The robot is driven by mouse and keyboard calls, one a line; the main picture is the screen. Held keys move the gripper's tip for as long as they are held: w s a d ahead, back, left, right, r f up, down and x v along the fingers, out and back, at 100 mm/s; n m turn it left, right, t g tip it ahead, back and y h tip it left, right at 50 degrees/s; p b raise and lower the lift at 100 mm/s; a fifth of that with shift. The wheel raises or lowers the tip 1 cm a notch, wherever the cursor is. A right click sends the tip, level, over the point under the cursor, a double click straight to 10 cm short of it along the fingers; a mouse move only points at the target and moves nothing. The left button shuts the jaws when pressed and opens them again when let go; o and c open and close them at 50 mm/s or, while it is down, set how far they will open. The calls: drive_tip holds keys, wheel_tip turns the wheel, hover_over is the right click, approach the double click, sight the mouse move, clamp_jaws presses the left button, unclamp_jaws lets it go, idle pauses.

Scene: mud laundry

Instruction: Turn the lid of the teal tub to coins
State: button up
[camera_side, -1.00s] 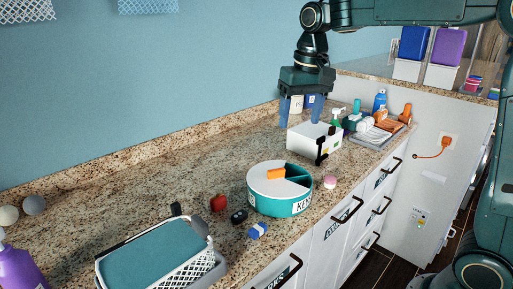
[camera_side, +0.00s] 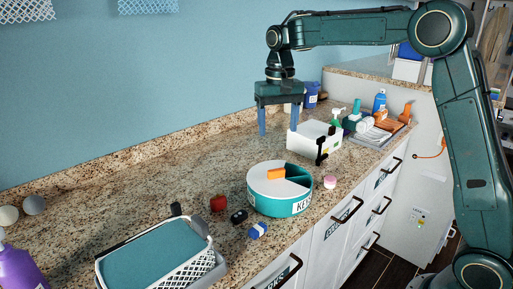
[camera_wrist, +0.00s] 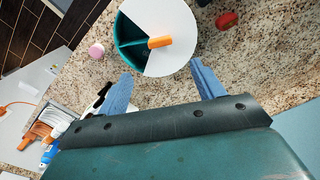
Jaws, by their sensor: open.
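The teal tub (camera_side: 268,206) stands on the granite counter, with a "KEYS" label on its front wall. Its white lid (camera_side: 263,183) covers most of the top and leaves an open wedge showing teal compartments at the right rear. An orange handle (camera_side: 277,174) sits on the lid. In the wrist view the tub (camera_wrist: 128,50), the lid (camera_wrist: 172,22) and the handle (camera_wrist: 160,42) lie beyond the fingertips. My gripper (camera_side: 279,131) is open and empty, fingers down, above the counter behind the tub, apart from it. No "coins" label is readable.
A red apple (camera_side: 218,203), a black key fob (camera_side: 239,216) and a blue-and-white item (camera_side: 257,231) lie left and front of the tub. A pink round item (camera_side: 330,182) lies right. A white box (camera_side: 314,139) stands behind. A basket (camera_side: 160,258) is front left.

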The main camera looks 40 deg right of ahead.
sight(276, 169)
wheel_tip(276, 169, down, 13)
drive_tip(key=shift+r, duration=0.1)
idle(0.5)
drive_tip(key=c, duration=1.4)
